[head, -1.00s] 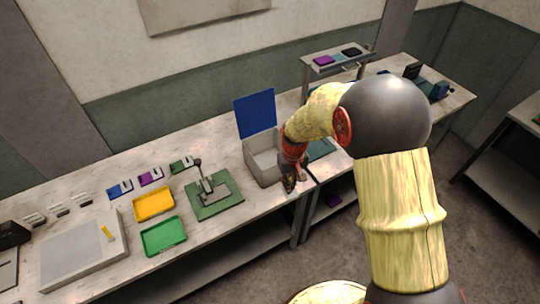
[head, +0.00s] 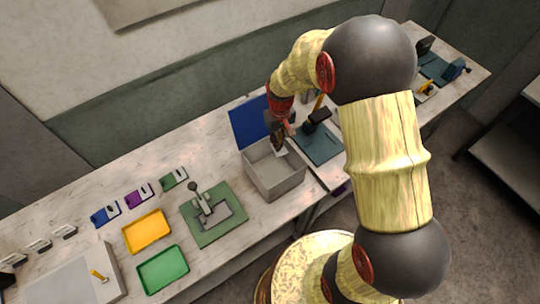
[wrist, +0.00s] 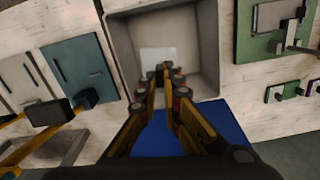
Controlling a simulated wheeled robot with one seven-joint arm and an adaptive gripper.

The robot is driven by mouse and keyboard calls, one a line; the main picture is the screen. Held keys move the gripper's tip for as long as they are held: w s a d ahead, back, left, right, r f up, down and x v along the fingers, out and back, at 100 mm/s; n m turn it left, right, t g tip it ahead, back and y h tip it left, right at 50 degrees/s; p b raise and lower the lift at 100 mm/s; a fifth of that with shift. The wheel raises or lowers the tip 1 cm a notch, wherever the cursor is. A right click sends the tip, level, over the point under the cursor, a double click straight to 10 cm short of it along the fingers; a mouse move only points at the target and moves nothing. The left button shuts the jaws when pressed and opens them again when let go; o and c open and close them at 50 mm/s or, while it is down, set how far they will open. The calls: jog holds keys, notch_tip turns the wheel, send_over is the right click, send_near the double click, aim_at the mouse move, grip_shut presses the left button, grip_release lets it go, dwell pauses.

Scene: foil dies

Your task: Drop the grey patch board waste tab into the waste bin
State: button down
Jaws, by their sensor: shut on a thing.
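The waste bin (head: 277,183) is a grey open box with a raised blue lid (head: 248,121) at its back. It also shows in the wrist view (wrist: 208,40), open side toward the camera. My gripper (head: 278,147) is over the bin's opening, near the lid side. In the wrist view my gripper (wrist: 164,72) has its fingertips close together on a pale grey flat tab (wrist: 158,53), seen against the bin's inside. The tab is small, and the fingers hide its near end. I cannot tell its exact height above the bin floor.
A dark teal board with a press-like tool (head: 319,146) stands right of the bin. A green board with a grey fixture (head: 215,217) is to its left, then a yellow tray (head: 147,231) and a green tray (head: 163,269). Small coloured blocks line the table's back.

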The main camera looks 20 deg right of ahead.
jog(key=shift+w+f, duration=0.25)
notch_tip(320, 180, down, 6)
jog(key=b, duration=0.3)
jog(key=shift+r+b, duration=0.25)
jog(key=shift+b, duration=0.05)
jog(key=c, duration=1.9)
grip_release()
jog(key=shift+r, duration=0.15)
notch_tip(320, 180, up, 12)
jog(key=shift+f, duration=0.1)
